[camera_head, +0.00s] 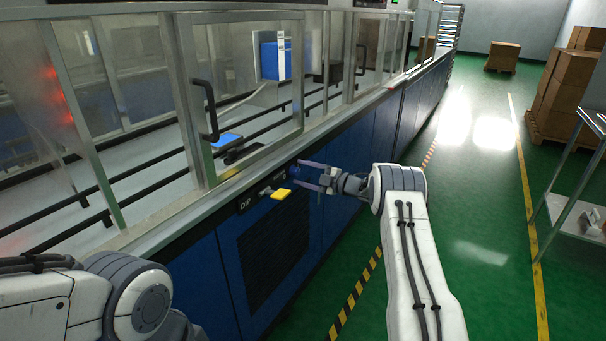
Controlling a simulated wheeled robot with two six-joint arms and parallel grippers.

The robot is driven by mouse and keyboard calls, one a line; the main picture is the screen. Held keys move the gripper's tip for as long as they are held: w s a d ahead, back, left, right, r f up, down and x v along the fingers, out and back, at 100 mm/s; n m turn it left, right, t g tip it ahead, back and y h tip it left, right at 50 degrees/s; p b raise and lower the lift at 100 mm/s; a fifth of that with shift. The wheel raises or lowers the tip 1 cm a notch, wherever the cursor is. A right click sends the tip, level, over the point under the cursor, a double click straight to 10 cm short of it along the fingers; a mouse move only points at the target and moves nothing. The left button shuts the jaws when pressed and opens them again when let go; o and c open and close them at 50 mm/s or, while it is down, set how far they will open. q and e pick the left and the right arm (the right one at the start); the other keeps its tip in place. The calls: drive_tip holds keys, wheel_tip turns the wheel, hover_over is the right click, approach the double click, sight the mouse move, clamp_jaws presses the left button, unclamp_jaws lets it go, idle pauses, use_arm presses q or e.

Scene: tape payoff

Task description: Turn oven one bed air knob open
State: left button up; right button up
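My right gripper (299,173) reaches in from the right to the blue front panel of the machine. Its two purple-tinted fingers are spread apart and point at the panel. A small dark blue knob-like shape (295,171) shows between the fingertips, next to a dark label; I cannot tell whether the fingers touch it or which way it is turned.
The machine's metal ledge (345,121) runs above the panel, with framed glass doors and a black door handle (207,110) above it. A blue and white box (275,57) hangs behind the glass. The green floor at right is open, with a metal rack (577,212) and stacked cartons (563,92) beyond.

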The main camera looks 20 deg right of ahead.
drive_tip(key=shift+a, duration=0.15)
drive_tip(key=v, duration=1)
drive_tip(key=shift+s, duration=0.15)
